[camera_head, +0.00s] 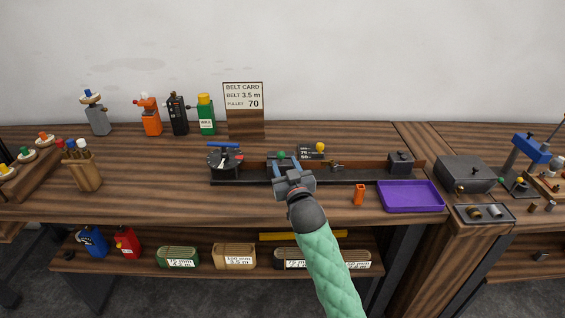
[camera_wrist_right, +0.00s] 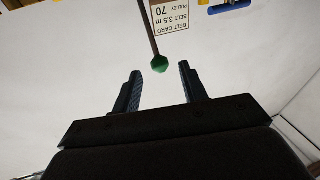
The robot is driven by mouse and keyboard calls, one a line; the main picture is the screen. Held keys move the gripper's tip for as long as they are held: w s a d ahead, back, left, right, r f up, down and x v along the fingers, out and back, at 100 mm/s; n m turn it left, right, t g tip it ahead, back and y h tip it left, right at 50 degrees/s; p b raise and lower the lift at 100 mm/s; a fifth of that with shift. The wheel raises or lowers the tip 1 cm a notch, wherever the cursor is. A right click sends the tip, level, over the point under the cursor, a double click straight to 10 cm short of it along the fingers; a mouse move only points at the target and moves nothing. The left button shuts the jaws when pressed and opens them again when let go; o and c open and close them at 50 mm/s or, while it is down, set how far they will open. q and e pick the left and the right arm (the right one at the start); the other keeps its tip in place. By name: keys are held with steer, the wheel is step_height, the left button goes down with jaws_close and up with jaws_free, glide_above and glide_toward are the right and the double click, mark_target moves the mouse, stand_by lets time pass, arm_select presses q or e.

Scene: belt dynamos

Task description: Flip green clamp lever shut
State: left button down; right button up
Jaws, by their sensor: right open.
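The green clamp lever shows as a green knob (camera_head: 281,155) just beyond my right gripper in the head view. In the right wrist view the green knob (camera_wrist_right: 160,64) sits on a thin dark rod, ahead of the fingertips and between their lines. My right gripper (camera_head: 287,166) is open, with nothing between its fingers (camera_wrist_right: 160,78). The knob appears apart from both fingers. The lever's base is hidden behind my gripper in the head view. The lever belongs to a long dark rig (camera_head: 240,178) on the bench. My left gripper is not in view.
A yellow knob (camera_head: 320,147) stands right of the green one. A blue-handled part (camera_head: 223,145) is at the rig's left. A purple tray (camera_head: 410,197) and an orange item (camera_head: 359,194) lie at front right. The belt card (camera_head: 243,96) stands behind.

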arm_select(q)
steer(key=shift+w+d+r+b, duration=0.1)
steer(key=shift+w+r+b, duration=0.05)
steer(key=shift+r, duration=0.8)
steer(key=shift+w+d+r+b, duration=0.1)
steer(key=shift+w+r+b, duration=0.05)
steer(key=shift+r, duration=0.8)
arm_select(e)
steer(key=shift+v, duration=1.5)
